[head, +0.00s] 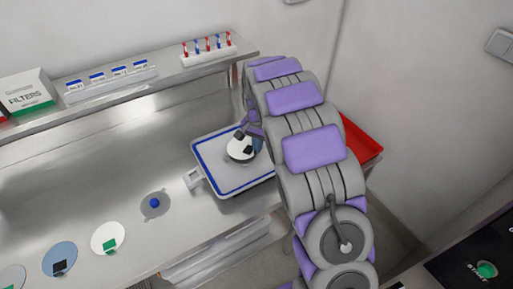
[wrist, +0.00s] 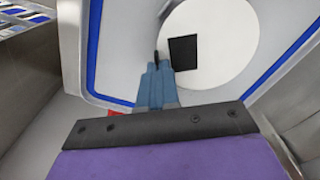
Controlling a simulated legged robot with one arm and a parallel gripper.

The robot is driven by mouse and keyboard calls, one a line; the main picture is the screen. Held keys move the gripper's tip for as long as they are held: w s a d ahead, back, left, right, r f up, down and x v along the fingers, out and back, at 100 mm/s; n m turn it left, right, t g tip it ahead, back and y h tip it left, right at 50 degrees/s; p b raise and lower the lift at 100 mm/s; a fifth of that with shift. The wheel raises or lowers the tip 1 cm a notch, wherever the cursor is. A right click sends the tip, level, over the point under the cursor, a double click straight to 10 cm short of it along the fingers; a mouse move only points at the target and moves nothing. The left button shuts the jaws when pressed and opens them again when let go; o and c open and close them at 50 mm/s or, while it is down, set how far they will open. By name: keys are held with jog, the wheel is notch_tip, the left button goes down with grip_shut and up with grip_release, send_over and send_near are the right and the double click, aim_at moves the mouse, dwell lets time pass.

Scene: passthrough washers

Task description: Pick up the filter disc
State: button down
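A white filter disc (head: 236,154) with a black square tab (wrist: 183,53) lies on a blue-edged white tray (head: 213,172). In the wrist view the disc (wrist: 232,45) fills the upper middle. Whether a finger touches the tab is unclear. My arm hides part of the tray's right side.
Other discs lie on the steel counter: white with a green tab (head: 108,238), blue with a black tab (head: 59,259), grey with a blue knob (head: 155,203). A filters box (head: 27,95) and racks stand on the shelf. A red bin (head: 361,139) is behind my arm.

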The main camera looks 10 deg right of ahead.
jog(key=shift+s+r, duration=0.15)
jog(key=shift+r, duration=0.3)
jog(key=s+d+r+p, duration=0.1)
jog(key=s+d+p, duration=0.1)
jog(key=s, duration=1.3)
jog(key=shift+s+d+p, duration=0.15)
jog(key=shift+d+p, duration=0.15)
jog(key=shift+d, duration=0.6)
jog(key=shift+r, duration=0.1)
notch_tip(320, 180, up, 3)
jog(key=shift+f+p, duration=0.2)
jog(key=shift+p, duration=0.4)
